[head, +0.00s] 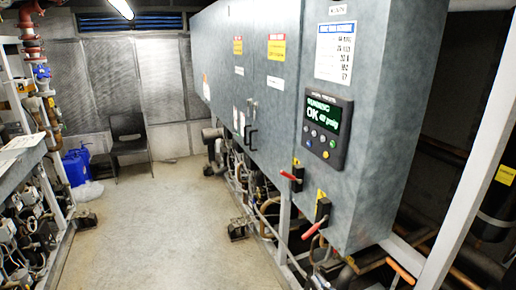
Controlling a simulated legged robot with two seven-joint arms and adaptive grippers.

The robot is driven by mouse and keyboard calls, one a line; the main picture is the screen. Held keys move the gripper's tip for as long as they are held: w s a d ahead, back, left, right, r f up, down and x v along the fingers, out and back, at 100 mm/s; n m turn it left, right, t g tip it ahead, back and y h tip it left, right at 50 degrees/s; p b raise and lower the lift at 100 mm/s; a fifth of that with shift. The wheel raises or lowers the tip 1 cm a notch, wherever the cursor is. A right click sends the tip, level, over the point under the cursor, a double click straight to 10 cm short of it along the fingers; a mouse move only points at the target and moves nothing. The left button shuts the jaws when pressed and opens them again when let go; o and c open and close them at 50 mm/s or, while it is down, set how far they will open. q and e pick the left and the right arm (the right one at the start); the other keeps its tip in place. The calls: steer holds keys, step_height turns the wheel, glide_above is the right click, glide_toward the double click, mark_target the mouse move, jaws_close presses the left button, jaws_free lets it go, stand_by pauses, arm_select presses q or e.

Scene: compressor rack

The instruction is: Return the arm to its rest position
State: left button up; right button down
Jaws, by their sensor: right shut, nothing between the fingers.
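My right gripper shows poorly. A small dark and grey shape (322,280) at the bottom edge, below the cabinet's front corner, may be part of it, but I cannot separate it clearly from the pipes there. The gripper is shut, and I see nothing held in it. My left gripper and arm are not in view. The grey compressor cabinet (270,110) fills the middle and right. Its lit control panel (326,131) reads "RUNNING OK". Two red handles (290,177) (314,229) stick out from its lower edge.
Pipes and a frame post (284,228) run under the cabinet. A slanted grey beam (475,170) stands at right. Machinery (20,240) lines the left side. A dark chair (128,140) and blue containers (76,166) stand at the back. The floor (165,235) between is clear.

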steer(key=s+f+m+g+h, duration=0.3)
steer(key=s+f, duration=0.3)
steer(key=f, duration=0.3)
steer(key=s+f+m+g+h, duration=0.35)
steer(key=s+f, duration=0.25)
steer(key=f, duration=0.3)
steer(key=s+f+m+g+h, duration=0.15)
steer(key=s+f+g, duration=0.3)
steer(key=s, duration=0.65)
steer(key=s+f+m+g+h, duration=0.1)
steer(key=s+f+m+g, duration=0.15)
steer(key=s+f, duration=0.6)
steer(key=s+f+n+g, duration=0.1)
steer(key=s+f+g, duration=0.15)
steer(key=f, duration=1.85)
steer(key=s+d+f, duration=0.3)
steer(key=s+f, duration=1.5)
steer(key=s, duration=0.1)
steer(key=shift+g, duration=0.4)
